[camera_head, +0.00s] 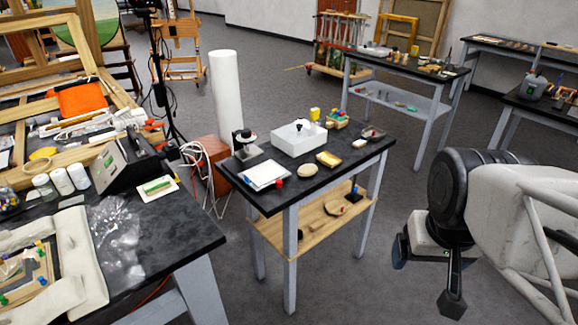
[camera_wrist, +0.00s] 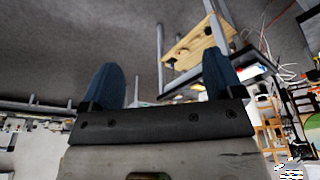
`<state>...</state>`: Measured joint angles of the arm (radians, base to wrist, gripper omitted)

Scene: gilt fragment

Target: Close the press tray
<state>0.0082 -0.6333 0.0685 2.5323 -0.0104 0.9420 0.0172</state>
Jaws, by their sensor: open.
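I cannot tell for certain which thing is the press tray. A white box (camera_head: 299,141) with a dark knob-like part on top stands at the back of the small black-topped table (camera_head: 335,163). A small black device (camera_head: 244,140) stands at that table's left end. My gripper (camera_head: 428,274) hangs in free air right of this table, well apart from everything on it. It also shows in the wrist view (camera_wrist: 160,82), with two blue fingers spread wide and nothing between them.
A wooden lower shelf (camera_head: 290,232) holds small items. A crowded worktable (camera_head: 180,237) is at left. Bare floor (camera_head: 360,275) lies between my gripper and the small table.

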